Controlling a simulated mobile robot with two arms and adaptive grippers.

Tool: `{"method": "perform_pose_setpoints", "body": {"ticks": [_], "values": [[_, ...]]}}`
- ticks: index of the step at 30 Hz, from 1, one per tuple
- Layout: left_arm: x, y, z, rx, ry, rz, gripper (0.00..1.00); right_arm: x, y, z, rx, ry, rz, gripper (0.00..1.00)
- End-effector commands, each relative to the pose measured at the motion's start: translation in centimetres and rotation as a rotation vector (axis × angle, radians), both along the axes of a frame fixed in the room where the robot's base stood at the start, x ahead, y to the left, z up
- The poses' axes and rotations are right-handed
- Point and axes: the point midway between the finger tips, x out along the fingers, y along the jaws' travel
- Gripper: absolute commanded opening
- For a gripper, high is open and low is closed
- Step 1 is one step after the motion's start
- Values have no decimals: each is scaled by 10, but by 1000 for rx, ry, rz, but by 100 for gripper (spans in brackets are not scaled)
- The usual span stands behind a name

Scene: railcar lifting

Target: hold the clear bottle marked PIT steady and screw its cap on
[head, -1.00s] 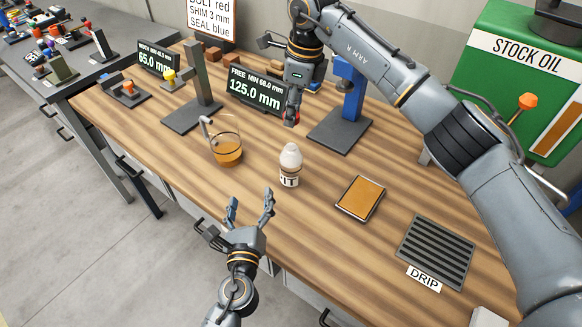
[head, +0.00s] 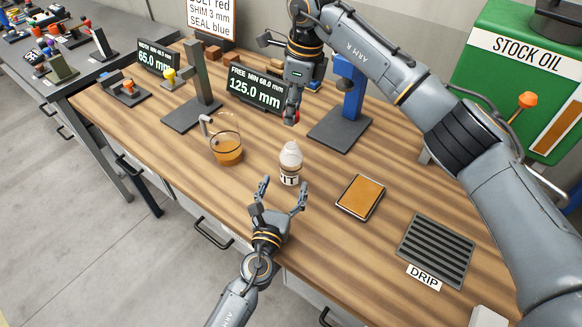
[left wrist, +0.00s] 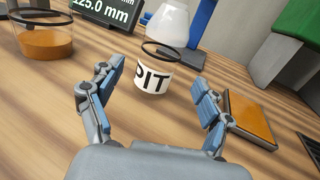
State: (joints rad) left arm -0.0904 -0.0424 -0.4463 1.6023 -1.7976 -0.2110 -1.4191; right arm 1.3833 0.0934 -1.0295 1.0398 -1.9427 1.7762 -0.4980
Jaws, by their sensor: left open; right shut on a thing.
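The bottle marked PIT (head: 290,158) stands upright on the wooden bench. Its pale domed upper part and white label also show in the left wrist view (left wrist: 153,77), with a dark ring around it. My left gripper (head: 284,184) is open and empty on the near side of the bottle, low over the bench, its fingers pointing at it. In the left wrist view the bottle is ahead between the spread fingers (left wrist: 157,88), not touched. My right gripper (head: 292,115) is shut on a small red thing (head: 297,117), mostly hidden, behind the bottle. I cannot tell whether it is the cap.
A glass jug of amber liquid (head: 227,150) stands left of the bottle. An orange-topped pad (head: 360,197) lies to its right, with the drip grate (head: 436,250) farther right. A blue stand (head: 351,95) and the 125.0 mm display (head: 256,90) are behind.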

Motion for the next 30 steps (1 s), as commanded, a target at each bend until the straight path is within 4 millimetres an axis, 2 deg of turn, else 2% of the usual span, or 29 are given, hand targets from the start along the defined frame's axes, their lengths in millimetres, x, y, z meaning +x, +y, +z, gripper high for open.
{"method": "perform_pose_setpoints", "body": {"ticks": [1,6,12,17,25,26,30], "values": [[12,-3,1,-1,-2,0,79,0,0,0,0,0,0,18],[42,-11,1,1,-1,-1,79,0,0,0,0,0,0,18],[66,-16,1,-1,0,0,79,0,0,0,0,0,0,18],[74,-18,1,0,0,0,79,0,0,0,0,0,0,18],[74,-18,0,-1,0,0,79,0,0,0,0,0,0,18],[74,-18,0,-1,0,0,77,0,0,0,0,0,0,18],[74,-18,0,-1,0,0,48,0,0,0,0,0,0,18]]}}
